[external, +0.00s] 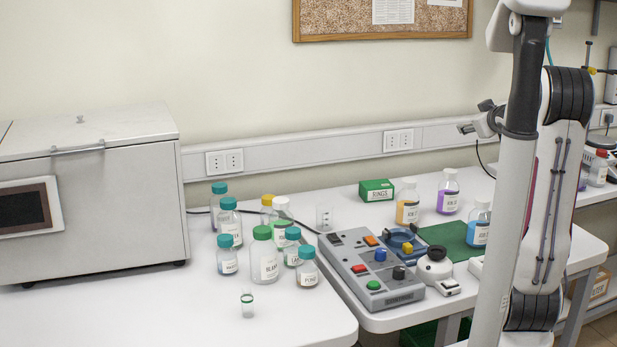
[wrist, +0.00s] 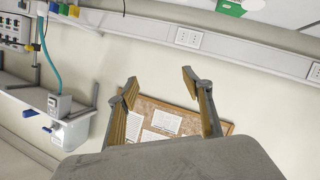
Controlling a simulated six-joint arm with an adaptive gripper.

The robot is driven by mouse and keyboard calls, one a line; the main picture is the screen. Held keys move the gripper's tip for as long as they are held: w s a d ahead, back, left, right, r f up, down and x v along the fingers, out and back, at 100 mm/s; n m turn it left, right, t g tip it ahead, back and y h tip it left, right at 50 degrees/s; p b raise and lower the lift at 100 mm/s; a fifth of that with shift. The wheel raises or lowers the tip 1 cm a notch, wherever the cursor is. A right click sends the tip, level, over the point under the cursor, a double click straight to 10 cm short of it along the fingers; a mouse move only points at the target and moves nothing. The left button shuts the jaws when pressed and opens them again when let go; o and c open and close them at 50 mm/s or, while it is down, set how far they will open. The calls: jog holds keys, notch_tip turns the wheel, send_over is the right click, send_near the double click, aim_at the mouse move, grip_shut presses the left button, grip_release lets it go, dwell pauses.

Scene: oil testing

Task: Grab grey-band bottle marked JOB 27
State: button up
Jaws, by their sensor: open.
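Three white-capped bottles stand on the right part of the bench in the external view: one with orange liquid (external: 407,206), one with purple liquid (external: 448,194) and one with blue liquid (external: 478,226). Their label writing is too small to read, and I cannot make out which is JOB 27 or has a grey band. My gripper (external: 474,117) is above and behind the bottles, near the wall trunking. In the wrist view my gripper (wrist: 159,79) is open and empty, with its fingers spread before the wall and corkboard (wrist: 158,103). No bottle is clear there.
Several green- and teal-capped bottles (external: 264,260) crowd the left bench, with a small vial (external: 247,306) in front. A grey button box (external: 373,275), a green RINGS box (external: 376,190) and a green mat (external: 455,240) lie near the coloured bottles. A large oven (external: 110,210) stands left.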

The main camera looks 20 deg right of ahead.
jog(key=w+d+f+n+t+y, duration=0.1)
jog(key=w+d+f+n+y, duration=0.2)
jog(key=d+f+n+y, duration=0.55)
jog(key=s+f+g+y, duration=0.1)
jog(key=s+f+y, duration=0.2)
jog(key=s, duration=0.1)
jog(key=s+a+f+g+y, duration=0.1)
jog(key=s+f+y, duration=0.2)
jog(key=s+f, duration=0.1)
jog(key=s+a+f+g+y, duration=0.1)
jog(key=s+f+y, duration=0.2)
jog(key=s, duration=0.3)
jog(key=shift+s+a+f+m, duration=0.15)
jog(key=shift+f+m, duration=0.2)
jog(key=shift+f, duration=0.2)
jog(key=shift+s+a+f+g+y, duration=0.15)
jog(key=shift+s+a+g+y, duration=0.1)
jog(key=shift+s+g+y, duration=0.3)
jog(key=shift+a, duration=0.1)
jog(key=shift+x, duration=1.2)
jog(key=shift+w, duration=0.1)
